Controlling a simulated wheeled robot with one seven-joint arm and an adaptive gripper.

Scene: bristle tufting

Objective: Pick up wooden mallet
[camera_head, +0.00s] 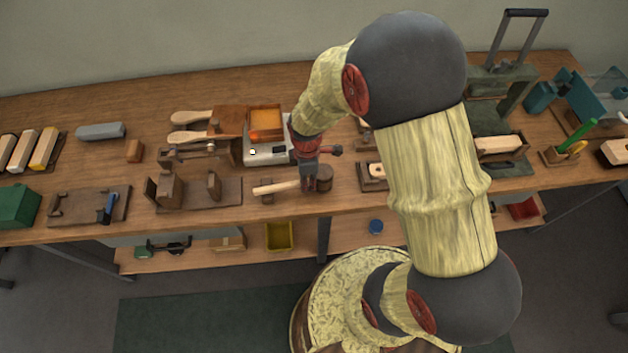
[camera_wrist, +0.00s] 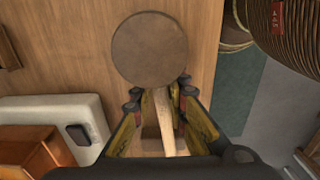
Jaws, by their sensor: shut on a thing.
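The wooden mallet has a round dark brown head (camera_head: 322,178) and a pale handle (camera_head: 275,187) that points left in the head view. In the wrist view the mallet head (camera_wrist: 151,50) shows as a brown disc just beyond the fingertips, and the handle (camera_wrist: 165,122) runs back between the fingers. My gripper (camera_head: 309,184) is over the mallet at the front part of the bench. In the wrist view my gripper (camera_wrist: 160,95) has its fingertips closed on the handle close to the head. Whether the mallet is clear of the bench top cannot be told.
A small wooden block (camera_head: 266,190) stands under or beside the handle. A grey scale (camera_head: 266,153) with an orange tray (camera_head: 265,118) lies behind. A wooden fixture (camera_head: 200,191) stands to the left. The bench's front edge is close by.

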